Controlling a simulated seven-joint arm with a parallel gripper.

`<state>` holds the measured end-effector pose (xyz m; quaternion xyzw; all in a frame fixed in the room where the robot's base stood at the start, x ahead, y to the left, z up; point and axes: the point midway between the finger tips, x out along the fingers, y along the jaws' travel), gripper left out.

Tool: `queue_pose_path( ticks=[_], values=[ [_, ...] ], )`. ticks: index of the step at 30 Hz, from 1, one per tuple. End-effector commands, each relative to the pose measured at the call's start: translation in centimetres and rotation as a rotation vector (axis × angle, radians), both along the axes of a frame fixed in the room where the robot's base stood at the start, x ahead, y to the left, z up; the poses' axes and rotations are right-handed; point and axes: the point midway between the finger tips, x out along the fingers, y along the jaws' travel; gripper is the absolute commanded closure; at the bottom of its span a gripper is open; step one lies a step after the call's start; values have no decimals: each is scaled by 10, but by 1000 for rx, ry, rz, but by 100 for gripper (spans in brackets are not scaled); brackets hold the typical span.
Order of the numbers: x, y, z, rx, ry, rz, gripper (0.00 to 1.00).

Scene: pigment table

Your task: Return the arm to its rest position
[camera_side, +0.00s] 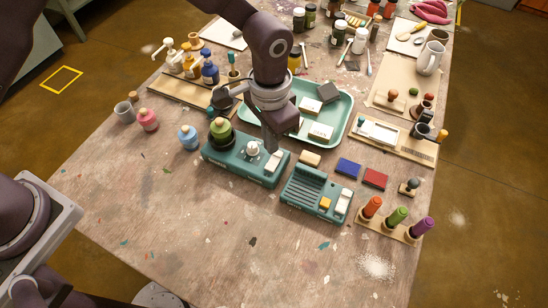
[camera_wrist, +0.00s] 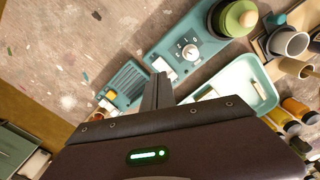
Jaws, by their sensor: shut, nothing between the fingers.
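My gripper (camera_side: 270,143) points down over the right part of a teal machine (camera_side: 228,165), with its fingertips close to the white switch (camera_side: 273,163). Whether they touch it I cannot tell. In the wrist view my gripper (camera_wrist: 160,80) is shut and empty, its two dark fingers together. The machine has a white knob (camera_side: 253,148), and a green jar (camera_side: 221,132) stands on its left end. A second teal device (camera_side: 302,192) with a ribbed top, a yellow button and a white switch sits to the right.
A mint tray (camera_side: 347,110) with grey and white blocks lies behind the machine. Blue (camera_side: 348,168) and red pads (camera_side: 375,178) and a rack of orange, green and purple handled tools (camera_side: 392,226) stand right. Bottles and cups crowd the back. The front of the table is clear.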

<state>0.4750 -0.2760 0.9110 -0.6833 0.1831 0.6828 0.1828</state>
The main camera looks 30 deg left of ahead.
Motion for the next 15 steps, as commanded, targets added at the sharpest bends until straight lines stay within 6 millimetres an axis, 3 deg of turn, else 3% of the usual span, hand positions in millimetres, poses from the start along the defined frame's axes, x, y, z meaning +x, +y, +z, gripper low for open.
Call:
queue_pose_path(
  ticks=[4,15],
  values=[
    [0,0,8,0,0,0,100],
    [0,0,8,0,1,0,100]
  ],
)
